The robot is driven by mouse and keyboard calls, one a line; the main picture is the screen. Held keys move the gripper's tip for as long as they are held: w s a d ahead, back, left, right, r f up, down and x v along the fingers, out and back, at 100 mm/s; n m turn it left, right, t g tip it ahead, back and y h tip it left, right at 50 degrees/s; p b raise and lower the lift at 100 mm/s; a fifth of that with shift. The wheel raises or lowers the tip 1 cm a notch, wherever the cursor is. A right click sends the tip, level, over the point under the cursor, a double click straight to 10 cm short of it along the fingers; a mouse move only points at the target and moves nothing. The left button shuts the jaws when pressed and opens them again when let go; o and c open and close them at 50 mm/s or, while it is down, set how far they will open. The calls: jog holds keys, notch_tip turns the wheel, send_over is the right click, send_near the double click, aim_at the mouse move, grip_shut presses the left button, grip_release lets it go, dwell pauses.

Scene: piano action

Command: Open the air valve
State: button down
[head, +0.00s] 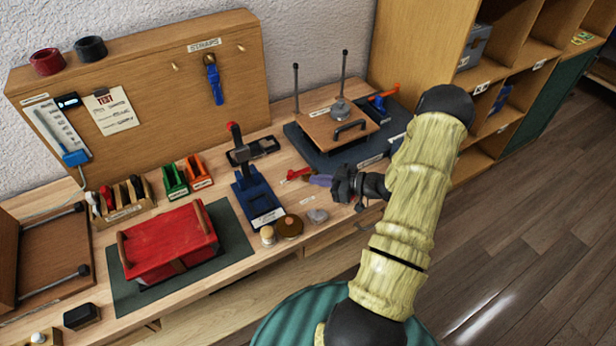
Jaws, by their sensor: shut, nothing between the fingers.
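A small red lever-shaped part (297,174) lies or is mounted on the bench just left of my gripper; it may be the air valve, but it is too small to be sure. An orange-handled blue fitting (384,95) at the back right of the bench could also be it. My gripper (322,181) is over the bench, its purplish fingertips pointing left toward the red part. The fingers look shut and empty. I cannot tell whether they touch the red part. My arm comes in from the lower right.
A blue press with a black lever (258,200) stands left of the gripper. Small discs (290,226) lie in front. A red box (168,243) rests on a mat at left. Shelves (520,70) stand right.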

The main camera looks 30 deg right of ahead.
jog(key=s+a+b+v, duration=0.1)
jog(key=v, duration=0.6)
jog(key=shift+s, duration=0.15)
jog(key=shift+r, duration=0.1)
jog(key=w+a+r+m+g+h, duration=0.2)
jog(key=w+a+r+m+h, duration=0.3)
jog(key=w+h, duration=0.35)
jog(key=s+a+r+m+g+h, duration=0.1)
jog(key=s+a+r+g, duration=0.2)
jog(key=s+a, duration=0.4)
jog(key=s+a+r+m+g, duration=0.2)
jog(key=s+a+r+g, duration=0.1)
jog(key=s+a, duration=0.5)
jog(key=shift+s+a+r+m+h, duration=0.35)
jog(key=shift+s+r, duration=0.25)
jog(key=shift+s, duration=0.35)
